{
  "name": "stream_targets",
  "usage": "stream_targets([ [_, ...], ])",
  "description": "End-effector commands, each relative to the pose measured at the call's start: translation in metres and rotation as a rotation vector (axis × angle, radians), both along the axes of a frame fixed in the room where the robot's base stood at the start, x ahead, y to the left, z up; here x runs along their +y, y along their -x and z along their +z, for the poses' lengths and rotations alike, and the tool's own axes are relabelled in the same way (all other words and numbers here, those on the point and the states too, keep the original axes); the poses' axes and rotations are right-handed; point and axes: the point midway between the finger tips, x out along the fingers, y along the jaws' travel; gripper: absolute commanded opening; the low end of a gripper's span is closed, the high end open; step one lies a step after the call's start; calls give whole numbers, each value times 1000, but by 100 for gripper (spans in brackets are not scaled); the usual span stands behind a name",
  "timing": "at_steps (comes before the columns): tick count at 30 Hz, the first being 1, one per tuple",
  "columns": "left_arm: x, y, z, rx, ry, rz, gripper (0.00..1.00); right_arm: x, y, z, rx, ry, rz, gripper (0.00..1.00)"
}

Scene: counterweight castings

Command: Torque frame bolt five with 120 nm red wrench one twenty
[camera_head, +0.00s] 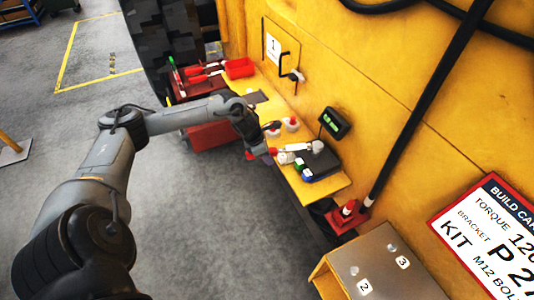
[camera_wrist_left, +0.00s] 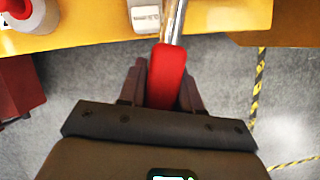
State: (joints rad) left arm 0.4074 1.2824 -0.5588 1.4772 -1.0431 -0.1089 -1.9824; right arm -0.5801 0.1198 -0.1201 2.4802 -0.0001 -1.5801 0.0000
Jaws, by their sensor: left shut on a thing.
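My left gripper (camera_head: 268,152) is at the front edge of the yellow shelf. In the left wrist view its fingers (camera_wrist_left: 163,85) are shut on the red handle of a wrench (camera_wrist_left: 167,72). The silver shaft points away over the shelf edge; the wrench's far end is out of that view. Any torque marking on the handle cannot be read. A grey-topped block (camera_head: 378,275) at the lower right bears bolts beside labels 2 and 3. No label five shows. My right gripper is not in view.
A red bin (camera_head: 240,68) stands at the back. A build card (camera_head: 500,235) hangs at right. Grey floor is clear at lower middle.

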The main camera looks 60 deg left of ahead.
Motion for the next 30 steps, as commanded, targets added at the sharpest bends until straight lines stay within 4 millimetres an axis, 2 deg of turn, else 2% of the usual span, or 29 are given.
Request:
stream_targets([
  [9,-7,2,3,-4,0,44,0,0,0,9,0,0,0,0],
  [30,-11,3,3,-5,1,64,0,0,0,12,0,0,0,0],
])
